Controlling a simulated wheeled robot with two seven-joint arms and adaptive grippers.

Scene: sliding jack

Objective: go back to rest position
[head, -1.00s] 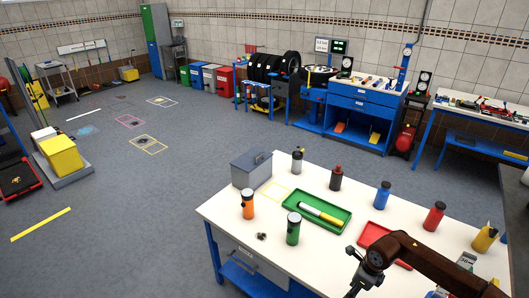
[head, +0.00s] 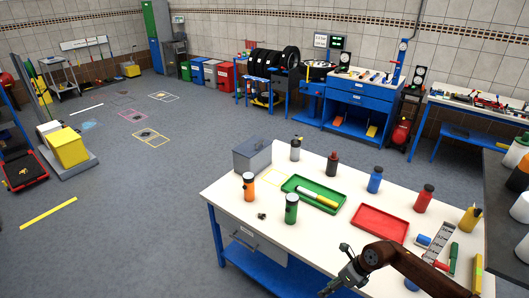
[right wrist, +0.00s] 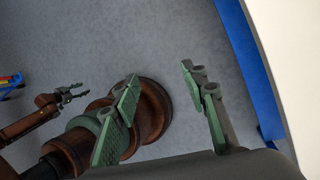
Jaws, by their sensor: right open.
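My right gripper (head: 338,284) is at the bottom of the head view, by the workbench's front edge. In the right wrist view its two green-padded fingers (right wrist: 165,92) stand apart with nothing between them, over grey floor. My left gripper (right wrist: 72,93) shows at the left of the right wrist view, its fingers apart and empty; it is outside the head view. A red tray (head: 379,223) looks empty.
Several bottles and a grey toolbox (head: 252,155) stand on the workbench. The bench's blue edge (right wrist: 248,65) is close to my right gripper in the right wrist view. A dark counter (head: 505,225) borders the right. Open floor lies to the left.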

